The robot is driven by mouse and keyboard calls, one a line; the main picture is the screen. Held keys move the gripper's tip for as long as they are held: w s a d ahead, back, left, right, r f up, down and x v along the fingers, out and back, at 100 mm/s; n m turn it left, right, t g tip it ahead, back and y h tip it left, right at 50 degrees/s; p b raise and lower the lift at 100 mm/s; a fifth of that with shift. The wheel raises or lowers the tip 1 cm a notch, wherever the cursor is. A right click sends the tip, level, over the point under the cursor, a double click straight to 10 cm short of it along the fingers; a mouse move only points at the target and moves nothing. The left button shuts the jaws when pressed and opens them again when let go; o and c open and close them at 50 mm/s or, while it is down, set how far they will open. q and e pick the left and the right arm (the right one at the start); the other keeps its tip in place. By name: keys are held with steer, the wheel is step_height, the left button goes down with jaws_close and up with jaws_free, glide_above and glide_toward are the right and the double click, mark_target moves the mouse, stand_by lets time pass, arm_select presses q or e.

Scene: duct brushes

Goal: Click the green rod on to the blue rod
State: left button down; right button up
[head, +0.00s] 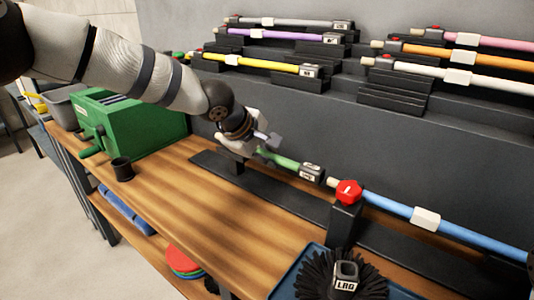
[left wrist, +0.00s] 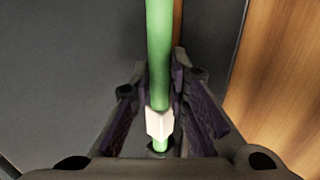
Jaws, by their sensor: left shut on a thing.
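The green rod (head: 283,161) lies in line with the blue rod (head: 385,205), low over the bench. Its right end carries a dark and grey socket (head: 312,172). The blue rod has a pale tip left of a red button (head: 348,192) and a white sleeve (head: 427,218). The tip is very close to the socket; I cannot tell whether they touch. My left gripper (head: 262,143) is shut on the green rod. In the left wrist view, the green rod (left wrist: 159,50) with its white sleeve (left wrist: 160,124) runs between the fingers. My right gripper is not clearly seen.
A black stand (head: 345,222) is under the red button. A brush head (head: 318,275) lies on a blue tray at the front. A green box (head: 150,130) and black cup (head: 122,169) stand left. Racks of coloured rods (head: 410,90) are behind. Bare wood (head: 200,220) is free in front.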

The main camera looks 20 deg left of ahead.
mark_target(283, 162)
arm_select(q)
steer(key=shift+f, duration=0.15)
stand_by(0.4)
steer(key=shift+s+d, duration=0.3)
steer(key=shift+d, duration=0.55)
arm_select(e)
steer(key=shift+w+r, duration=0.35)
arm_select(q)
steer(key=shift+s+d+p, duration=0.25)
steer(key=shift+d+p, duration=0.05)
steer(key=shift+d, duration=0.3)
steer(key=shift+s+d+p, duration=0.2)
steer(key=shift+d+p, duration=0.1)
steer(key=shift+d, duration=0.3)
arm_select(e)
steer(key=shift+w+r+t, duration=0.3)
steer(key=shift+w+r, duration=0.1)
steer(key=shift+w, duration=0.05)
arm_select(q)
steer(key=c, duration=1.5)
jaws_free()
steer(key=shift+o, duration=0.2)
